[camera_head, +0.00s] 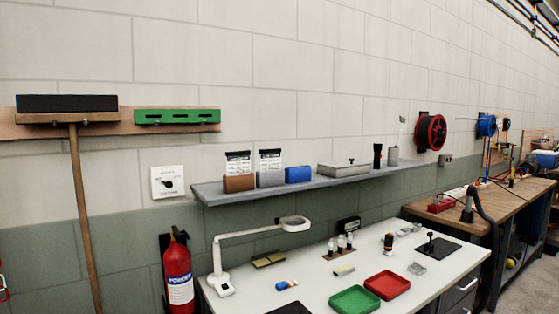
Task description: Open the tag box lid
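No thing here is clearly marked as the tag box. A flat grey metal box (343,169) with a small dark knob on top lies on the wall shelf, and its top looks closed. A small blue box (298,174) stands to its left on the same shelf; I cannot tell whether it has a lid. Neither of my grippers shows in the head view.
The grey wall shelf (225,196) also holds two labelled packets in holders. Below it, the white bench (320,283) carries a lamp (222,284), a green tray (355,299), a red tray (387,284) and small tools. A fire extinguisher (179,285) and broom (83,215) stand left.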

